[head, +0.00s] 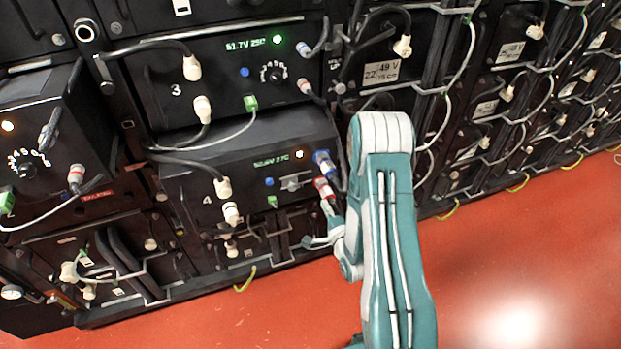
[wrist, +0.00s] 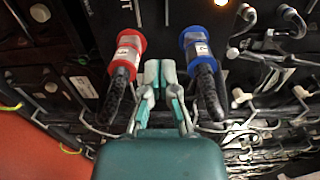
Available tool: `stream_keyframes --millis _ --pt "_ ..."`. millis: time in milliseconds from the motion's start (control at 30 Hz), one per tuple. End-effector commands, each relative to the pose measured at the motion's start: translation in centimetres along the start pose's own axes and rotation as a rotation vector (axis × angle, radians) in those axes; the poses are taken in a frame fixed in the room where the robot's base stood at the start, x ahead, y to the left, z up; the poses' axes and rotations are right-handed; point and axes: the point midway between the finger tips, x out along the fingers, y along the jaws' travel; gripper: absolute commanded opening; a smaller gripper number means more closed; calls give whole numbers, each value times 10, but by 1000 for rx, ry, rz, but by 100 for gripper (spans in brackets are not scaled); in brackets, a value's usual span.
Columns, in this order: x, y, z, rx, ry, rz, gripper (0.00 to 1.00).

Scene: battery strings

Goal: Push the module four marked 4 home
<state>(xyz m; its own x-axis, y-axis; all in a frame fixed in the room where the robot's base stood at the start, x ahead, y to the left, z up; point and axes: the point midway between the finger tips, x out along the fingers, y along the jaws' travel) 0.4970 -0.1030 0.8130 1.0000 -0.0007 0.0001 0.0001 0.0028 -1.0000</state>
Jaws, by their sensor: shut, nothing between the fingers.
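Module four (head: 255,185) is a black box with a white "4" on its front, a lit green readout and an orange lamp. It sits below module 3, and its top face shows, so it stands out from the rack. A blue plug (head: 323,163) and a red plug (head: 325,188) are at its right side. My gripper (head: 310,241) is shut and empty, low at the module's right. In the wrist view the closed fingers (wrist: 160,74) lie between the red plug (wrist: 126,52) and the blue plug (wrist: 198,45). I cannot tell whether the fingertips touch the front panel.
Module 3 (head: 225,75) is directly above, with grey and white cables. A further black unit (head: 35,130) juts out at the left. Cables and plugs crowd my gripper on both sides. The red floor (head: 500,260) is open at the right.

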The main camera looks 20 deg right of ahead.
Motion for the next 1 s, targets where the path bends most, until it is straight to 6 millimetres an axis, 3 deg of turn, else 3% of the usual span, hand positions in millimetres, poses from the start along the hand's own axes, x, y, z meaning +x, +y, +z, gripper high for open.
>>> stream_keyframes --millis 400,600,1000 --pt "80 -1 1 -3 -3 -3 0" --pt "109 -1 1 -3 -1 -1 0" --pt "119 0 1 -2 -1 1 0"
